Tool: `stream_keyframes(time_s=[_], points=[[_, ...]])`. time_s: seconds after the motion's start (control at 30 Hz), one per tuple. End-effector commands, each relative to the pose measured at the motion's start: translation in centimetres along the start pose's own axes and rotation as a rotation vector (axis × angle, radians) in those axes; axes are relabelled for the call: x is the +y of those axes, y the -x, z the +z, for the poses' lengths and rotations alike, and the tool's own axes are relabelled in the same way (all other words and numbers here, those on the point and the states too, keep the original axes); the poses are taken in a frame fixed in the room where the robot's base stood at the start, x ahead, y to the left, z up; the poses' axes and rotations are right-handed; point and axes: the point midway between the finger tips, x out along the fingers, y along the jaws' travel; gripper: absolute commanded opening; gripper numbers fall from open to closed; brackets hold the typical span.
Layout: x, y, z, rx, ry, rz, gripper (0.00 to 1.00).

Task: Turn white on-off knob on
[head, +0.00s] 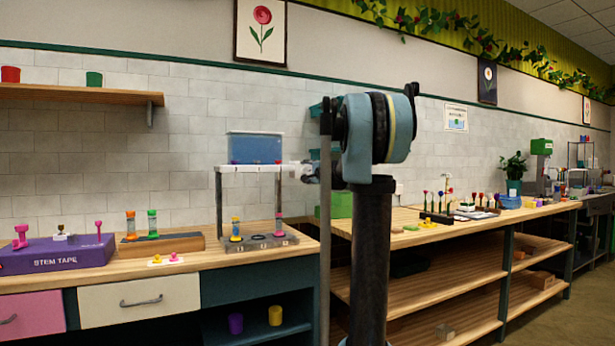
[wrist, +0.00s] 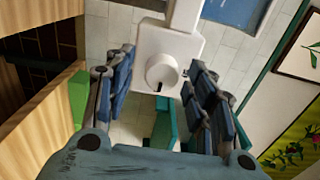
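The white knob (wrist: 162,72) is round and sits on a white housing (wrist: 190,45) in the wrist view. A dark mark shows on the knob's lower edge, and a small dark marking is on the housing to its right. My gripper (wrist: 160,66) is open, with one blue-padded finger on each side of the knob. Clear gaps show between the pads and the knob; I cannot tell how far the fingertips are from the housing in depth.
A white shelf (head: 256,168) carries a blue bin (head: 255,148) left of my arm. A purple stem tape box (head: 57,256) stands on the left counter. A green box (head: 341,205) is behind my arm and also shows in the wrist view (wrist: 78,96). Wooden shelving continues right.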

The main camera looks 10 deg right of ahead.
Motion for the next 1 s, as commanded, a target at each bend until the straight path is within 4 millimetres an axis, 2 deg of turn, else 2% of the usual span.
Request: stream_keyframes(time_s=[0.23,0.37,0.8,1.0], points=[[-0.1,0.3,0.0,0.000,0.000,0.000,0.50],[-0.1,1.4,-0.1,0.001,0.000,0.000,0.50],[0.1,8.3,-0.1,0.002,-0.001,0.000,0.50],[0.1,10.7,-0.1,0.001,-0.001,0.001,0.50]])
